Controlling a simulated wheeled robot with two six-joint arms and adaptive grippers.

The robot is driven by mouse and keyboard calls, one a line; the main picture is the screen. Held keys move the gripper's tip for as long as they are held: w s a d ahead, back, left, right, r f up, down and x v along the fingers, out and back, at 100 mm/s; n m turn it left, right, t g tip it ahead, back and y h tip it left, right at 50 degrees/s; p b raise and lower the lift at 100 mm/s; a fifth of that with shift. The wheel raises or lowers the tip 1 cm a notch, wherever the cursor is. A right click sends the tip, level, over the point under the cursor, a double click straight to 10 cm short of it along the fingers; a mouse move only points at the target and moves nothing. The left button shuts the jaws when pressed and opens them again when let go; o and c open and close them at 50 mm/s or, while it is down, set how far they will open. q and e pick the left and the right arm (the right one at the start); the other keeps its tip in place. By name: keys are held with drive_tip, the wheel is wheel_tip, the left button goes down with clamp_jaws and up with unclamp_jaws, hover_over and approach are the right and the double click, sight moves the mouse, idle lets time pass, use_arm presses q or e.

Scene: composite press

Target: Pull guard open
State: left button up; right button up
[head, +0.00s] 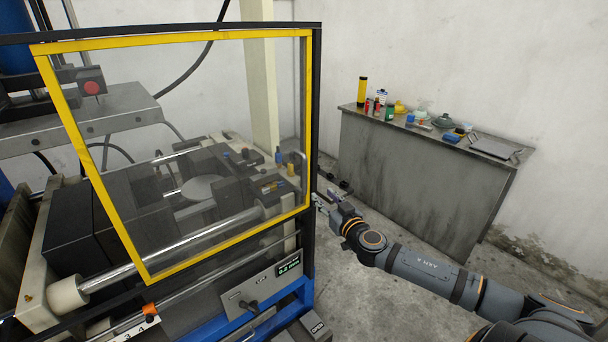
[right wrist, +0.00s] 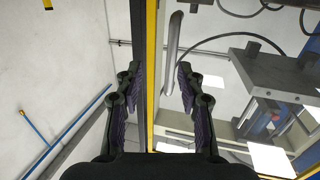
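The guard is a clear panel in a yellow frame (head: 176,36) on the front of the press. In the right wrist view the yellow frame (right wrist: 152,50) runs upright, with a grey bar handle (right wrist: 172,45) beside it. My right gripper (head: 322,198) is at the guard's right edge, beside the dark post. In the right wrist view its fingers (right wrist: 158,75) are apart and hold nothing. The frame edge and the handle's lower end show between them, the handle closer to the right finger. I cannot tell whether they touch. My left gripper is not in view.
The dark post (head: 317,110) stands right beside the guard. A control box (head: 262,288) with a display sits below it. A grey cabinet (head: 400,170) with bottles and small items on top stands at the back right. Some floor between it and the press is clear.

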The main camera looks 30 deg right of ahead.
sight(306, 178)
drive_tip(key=shift+y, duration=0.3)
drive_tip(key=w+r+p, duration=0.1)
drive_tip(key=w+p, duration=0.1)
drive_tip(key=w, duration=0.1)
drive_tip(key=w+r+p, duration=0.1)
drive_tip(key=w+p, duration=0.1)
drive_tip(key=w, duration=0.1)
drive_tip(key=w+p, duration=0.2)
drive_tip(key=w, duration=0.1)
drive_tip(key=shift+w+a+r, duration=0.2)
drive_tip(key=shift+w+r, duration=0.15)
drive_tip(key=shift+r, duration=0.05)
drive_tip(key=shift+w+p, duration=0.2)
drive_tip(key=shift+p, duration=0.2)
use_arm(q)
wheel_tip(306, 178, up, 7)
use_arm(e)
drive_tip(key=shift+w+f, duration=0.15)
drive_tip(key=shift+f, duration=0.1)
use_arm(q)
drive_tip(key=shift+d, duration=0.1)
use_arm(e)
clamp_jaws()
